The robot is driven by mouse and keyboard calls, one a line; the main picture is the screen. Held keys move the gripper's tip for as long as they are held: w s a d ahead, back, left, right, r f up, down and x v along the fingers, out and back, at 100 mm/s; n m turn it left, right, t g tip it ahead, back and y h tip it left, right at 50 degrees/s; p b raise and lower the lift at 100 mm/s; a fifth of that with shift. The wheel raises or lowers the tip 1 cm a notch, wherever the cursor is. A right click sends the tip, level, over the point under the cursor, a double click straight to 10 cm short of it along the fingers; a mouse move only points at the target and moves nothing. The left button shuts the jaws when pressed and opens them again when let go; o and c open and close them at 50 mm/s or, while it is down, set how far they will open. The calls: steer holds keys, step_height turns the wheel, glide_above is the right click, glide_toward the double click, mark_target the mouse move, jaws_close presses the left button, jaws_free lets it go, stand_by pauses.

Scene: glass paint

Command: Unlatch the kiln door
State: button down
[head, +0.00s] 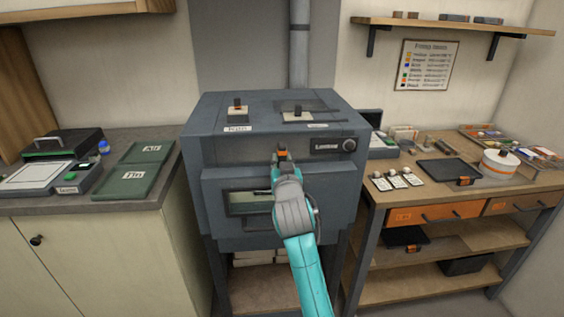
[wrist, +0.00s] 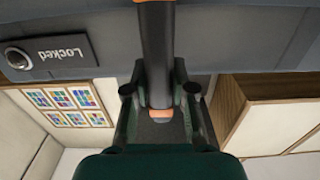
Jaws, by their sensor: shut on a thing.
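The grey kiln (head: 240,160) stands in the middle of the head view, with a window low in its front door. A plate reading "Locked" (head: 325,147) and a round knob sit at the upper right of its front. The plate shows upside down in the wrist view (wrist: 70,52). My gripper (head: 283,165) is at the kiln front, left of the plate. In the wrist view my gripper (wrist: 160,98) is shut on a dark bar-like latch handle (wrist: 157,45) with orange ends. The arm hides part of the door and most of the handle in the head view.
A counter (head: 120,195) with green trays is at left.

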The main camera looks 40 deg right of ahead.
steer(key=shift+m, duration=0.3)
steer(key=m, duration=0.3)
steer(key=shift+s+d+f+m, duration=0.1)
steer(key=shift+s+d+m, duration=0.15)
steer(key=shift+d+m, duration=0.1)
steer(key=shift+s+d+f+m, duration=0.2)
steer(key=shift+f+m, duration=0.15)
steer(key=shift+m, duration=1.9)
steer(key=shift+s+d+f+m, duration=0.15)
steer(key=shift+f+m, duration=0.25)
steer(key=shift+m, duration=1.85)
steer(key=shift+s+d+f+m, duration=0.1)
steer(key=shift+d+f+m, duration=0.2)
steer(key=shift+m, duration=1.95)
steer(key=shift+a+f, duration=0.1)
steer(key=c, duration=1)
jaws_free()
steer(key=shift+o, duration=0.2)
